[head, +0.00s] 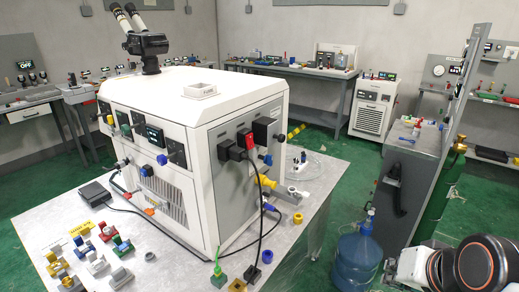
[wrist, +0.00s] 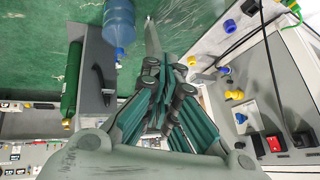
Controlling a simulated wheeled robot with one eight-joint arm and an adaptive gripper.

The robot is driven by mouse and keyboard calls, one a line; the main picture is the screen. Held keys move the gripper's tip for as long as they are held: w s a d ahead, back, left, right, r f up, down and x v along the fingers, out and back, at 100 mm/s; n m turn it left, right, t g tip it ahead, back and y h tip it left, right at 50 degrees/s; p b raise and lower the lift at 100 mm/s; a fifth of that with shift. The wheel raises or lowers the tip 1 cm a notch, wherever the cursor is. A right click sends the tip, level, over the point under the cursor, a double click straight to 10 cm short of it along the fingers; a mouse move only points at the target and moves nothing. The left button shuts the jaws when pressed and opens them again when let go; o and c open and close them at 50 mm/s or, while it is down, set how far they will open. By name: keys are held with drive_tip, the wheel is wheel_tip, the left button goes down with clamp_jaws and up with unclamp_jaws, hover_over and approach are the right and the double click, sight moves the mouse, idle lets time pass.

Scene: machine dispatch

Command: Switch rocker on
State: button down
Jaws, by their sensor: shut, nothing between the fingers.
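The white machine (head: 205,175) stands on the grey table in the head view. On its right side panel I see a red part (head: 249,138) between black blocks; it looks like the rocker, but its on or off position is too small to tell. My gripper (wrist: 166,76) is shut and empty in the middle of the wrist view, left of the panel and apart from the red part. The gripper is outside the head view.
A blue water bottle (head: 357,246) stands on the green floor right of the table. A grey upright panel (head: 437,165) with a green cylinder (head: 440,195) is beyond it. A black cable (head: 261,210) hangs down the machine's side. Small coloured parts lie on the table front.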

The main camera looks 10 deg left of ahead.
drive_tip(key=w+a+r+m+y+p, duration=0.3)
drive_tip(key=w+a+r+m+y, duration=0.1)
drive_tip(key=w+a+m+y, duration=0.3)
drive_tip(key=w+a+r+m+y+p, duration=0.4)
drive_tip(key=w+a+m, duration=0.8)
drive_tip(key=w, duration=0.4)
drive_tip(key=shift+w+r+m+g+y, duration=0.15)
drive_tip(key=shift+r+m+g+y, duration=0.3)
drive_tip(key=shift+y, duration=0.95)
drive_tip(key=shift+a, duration=0.1)
drive_tip(key=b, duration=0.2)
approach(250, 141)
drive_tip(key=w+a+f, duration=0.2)
drive_tip(key=a+f, duration=0.2)
drive_tip(key=a, duration=0.1)
drive_tip(key=shift+w+a+f, duration=0.3)
drive_tip(key=shift+w+a, duration=0.05)
drive_tip(key=shift+w, duration=0.05)
